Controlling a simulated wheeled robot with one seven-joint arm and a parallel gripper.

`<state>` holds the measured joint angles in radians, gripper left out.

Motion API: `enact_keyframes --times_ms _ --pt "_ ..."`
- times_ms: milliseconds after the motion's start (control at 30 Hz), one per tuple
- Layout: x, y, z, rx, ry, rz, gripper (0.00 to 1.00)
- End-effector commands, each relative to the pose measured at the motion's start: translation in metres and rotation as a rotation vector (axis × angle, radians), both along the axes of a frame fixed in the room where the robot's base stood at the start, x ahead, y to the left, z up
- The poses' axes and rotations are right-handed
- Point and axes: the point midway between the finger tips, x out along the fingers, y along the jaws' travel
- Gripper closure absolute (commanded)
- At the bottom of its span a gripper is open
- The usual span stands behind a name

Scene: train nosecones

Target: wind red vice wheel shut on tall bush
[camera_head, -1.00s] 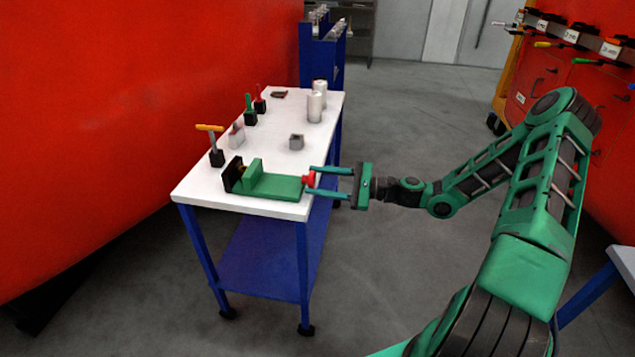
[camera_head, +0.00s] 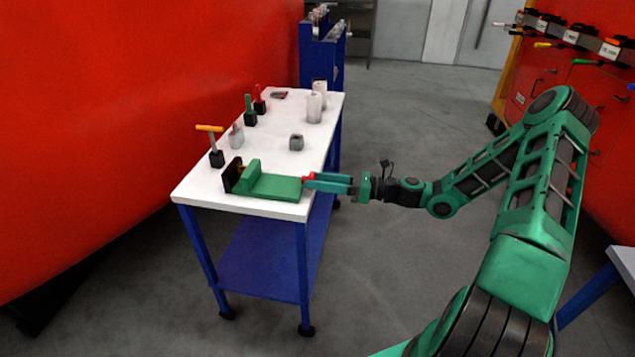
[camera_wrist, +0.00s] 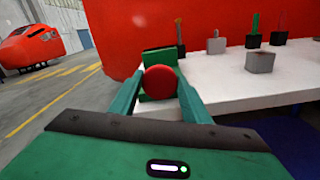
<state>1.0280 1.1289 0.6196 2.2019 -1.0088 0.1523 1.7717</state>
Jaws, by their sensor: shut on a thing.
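The green vice (camera_head: 268,184) lies on the near end of the white table, with a dark fixed jaw (camera_head: 232,176) at its left end. Its red wheel (camera_head: 308,180) is at the right end, by the table edge. My gripper (camera_head: 312,180) is shut on the red wheel. In the wrist view the red wheel (camera_wrist: 160,82) sits between my gripper's two green fingers (camera_wrist: 160,90). A small brownish piece (camera_head: 241,170), perhaps the tall bush, shows between the vice jaws, mostly hidden by the green jaw. I cannot tell whether the jaws touch it.
An orange-handled tool (camera_head: 211,143) stands in a black block behind the vice. A grey block (camera_head: 297,142), green and red-handled tools and pale cylinders (camera_head: 314,107) stand farther along the white table (camera_head: 262,206).

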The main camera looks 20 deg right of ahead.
Motion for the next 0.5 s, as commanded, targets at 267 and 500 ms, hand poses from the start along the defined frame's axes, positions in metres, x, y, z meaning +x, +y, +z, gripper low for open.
enact_keyframes --times_ms 267,500 --pt "0.0039 -0.0049 -0.0018 0.040 0.077 -0.013 0.79" --pt "0.0039 -0.0050 -0.0018 0.049 0.094 -0.014 0.79"
